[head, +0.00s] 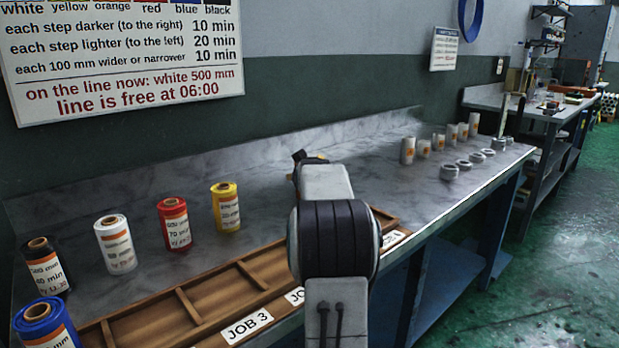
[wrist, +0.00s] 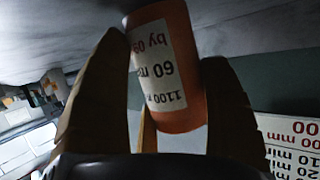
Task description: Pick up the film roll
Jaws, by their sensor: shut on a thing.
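An orange film roll (wrist: 178,118) with a white label reading "1100" and "60 mi" is in the wrist view. My gripper (wrist: 165,52) is shut on it, one finger on each side. In the head view my arm hides the gripper and this roll. Other film rolls stand upright on the grey bench in the head view: a black roll (head: 46,267), a white roll (head: 115,246), a red roll (head: 174,226), a yellow roll (head: 225,208) and a blue roll (head: 45,325).
A wooden tray (head: 220,287) with compartments and job labels lies along the bench's front edge, partly behind my arm. Several small white rolls and rings (head: 424,148) stand farther along the bench. A wall sign (head: 120,60) hangs at upper left. Green floor (head: 560,250) is clear at right.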

